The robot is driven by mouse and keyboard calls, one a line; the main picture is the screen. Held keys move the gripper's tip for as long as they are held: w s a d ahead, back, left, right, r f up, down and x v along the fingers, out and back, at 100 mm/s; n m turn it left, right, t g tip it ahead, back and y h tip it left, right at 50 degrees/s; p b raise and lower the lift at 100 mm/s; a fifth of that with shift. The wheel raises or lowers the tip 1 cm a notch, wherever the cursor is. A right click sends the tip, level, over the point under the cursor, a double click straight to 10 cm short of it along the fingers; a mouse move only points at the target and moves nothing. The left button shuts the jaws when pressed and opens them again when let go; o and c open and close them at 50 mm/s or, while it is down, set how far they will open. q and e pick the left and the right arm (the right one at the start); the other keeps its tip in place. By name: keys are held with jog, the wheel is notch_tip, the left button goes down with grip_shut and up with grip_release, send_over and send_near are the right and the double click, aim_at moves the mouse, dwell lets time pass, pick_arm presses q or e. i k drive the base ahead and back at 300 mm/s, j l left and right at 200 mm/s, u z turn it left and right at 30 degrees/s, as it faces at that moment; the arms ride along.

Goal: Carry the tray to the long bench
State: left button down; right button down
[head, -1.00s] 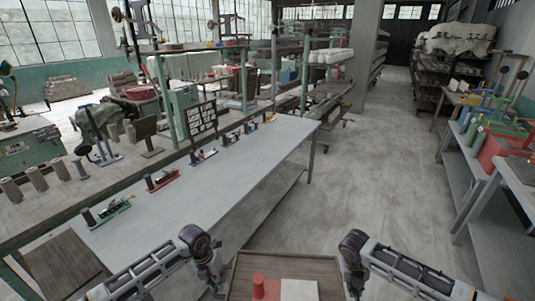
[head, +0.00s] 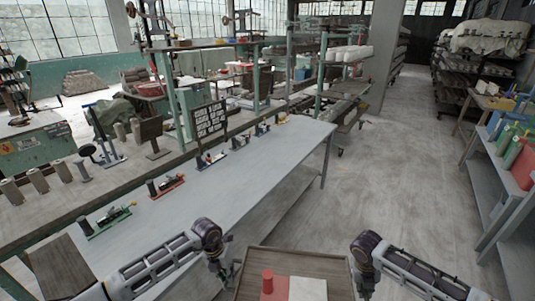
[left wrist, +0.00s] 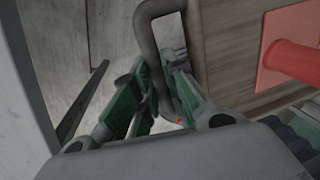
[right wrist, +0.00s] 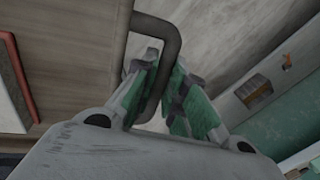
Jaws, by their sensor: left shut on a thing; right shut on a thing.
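The wooden tray (head: 297,256) is at the bottom of the head view, between my two arms. A red piece with a round knob (head: 267,281) and a pale block (head: 307,289) lie on it. My left gripper (head: 222,279) is shut on the tray's dark left handle, seen in the left wrist view (left wrist: 150,55). My right gripper (head: 361,282) is shut on the right handle, seen in the right wrist view (right wrist: 168,65). The long grey bench (head: 230,195) stands ahead and left of the tray, with a gap of floor showing beside it.
Several small jigs, including a red one (head: 166,187) and a green one (head: 107,222), line the bench's far edge. A black sign board (head: 209,119) stands behind them. The bench's near strip is clear. Open floor (head: 385,190) lies right, before a blue-grey side table (head: 490,180).

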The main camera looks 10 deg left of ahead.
aim_at(196, 215)
jog(key=i, duration=1.85)
jog(key=u, duration=0.7)
